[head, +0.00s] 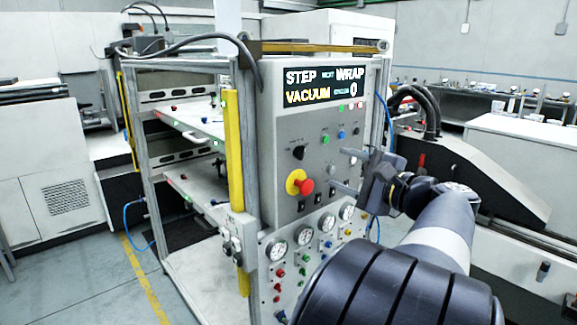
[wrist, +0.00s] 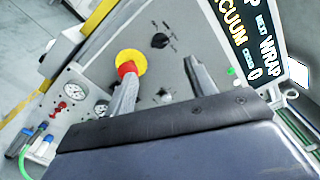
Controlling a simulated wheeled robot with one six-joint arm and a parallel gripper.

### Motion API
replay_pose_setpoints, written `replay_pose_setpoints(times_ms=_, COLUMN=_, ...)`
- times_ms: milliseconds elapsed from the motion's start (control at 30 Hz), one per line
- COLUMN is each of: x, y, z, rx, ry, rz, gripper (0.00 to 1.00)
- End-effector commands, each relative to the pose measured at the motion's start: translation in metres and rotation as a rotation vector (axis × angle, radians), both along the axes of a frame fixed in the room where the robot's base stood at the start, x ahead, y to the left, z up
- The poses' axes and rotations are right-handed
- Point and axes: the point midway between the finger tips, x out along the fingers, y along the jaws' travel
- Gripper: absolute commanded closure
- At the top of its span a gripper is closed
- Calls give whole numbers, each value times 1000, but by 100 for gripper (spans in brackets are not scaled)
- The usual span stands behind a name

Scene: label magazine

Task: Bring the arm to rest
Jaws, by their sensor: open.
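My gripper (head: 343,170) is held out in front of the grey control panel (head: 289,131) of the machine in the head view. Its two fingers are apart with nothing between them. In the wrist view the fingers of my gripper (wrist: 164,88) point at the panel. A red emergency button with a yellow collar (head: 305,186) is left of the fingers in the head view. The red button (wrist: 126,69) shows just beyond the left finger in the wrist view; I cannot tell whether they touch. The display (head: 322,87) reads STEP, NEXT WRAP, VACUUM and 0.
A black selector knob (head: 298,152), small buttons and several gauges (head: 277,248) are on the panel. A yellow post (head: 233,150) stands at the machine's open shelves (head: 197,125). A dark-topped machine (head: 470,178) is close on the right. Floor (head: 100,290) is clear at lower left.

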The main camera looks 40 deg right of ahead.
Motion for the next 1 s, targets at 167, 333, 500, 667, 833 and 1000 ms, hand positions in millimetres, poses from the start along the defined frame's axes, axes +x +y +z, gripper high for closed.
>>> replay_pose_setpoints(times_ms=167, x=16, y=2, z=1, rx=0, ry=-1, rz=4, gripper=47)
replay_pose_setpoints(times_ms=333, x=43, y=4, z=1, rx=2, ry=0, rz=6, gripper=47)
replay_pose_setpoints(times_ms=500, x=72, y=7, z=2, rx=1, ry=-1, rz=5, gripper=47)
replay_pose_setpoints(times_ms=667, x=94, y=8, z=1, rx=1, ry=0, rz=4, gripper=47)
replay_pose_setpoints(times_ms=833, x=107, y=9, z=1, rx=-1, ry=-1, rz=2, gripper=47)
replay_pose_setpoints(times_ms=1000, x=106, y=8, z=1, rx=-21, ry=-3, rz=0, gripper=47)
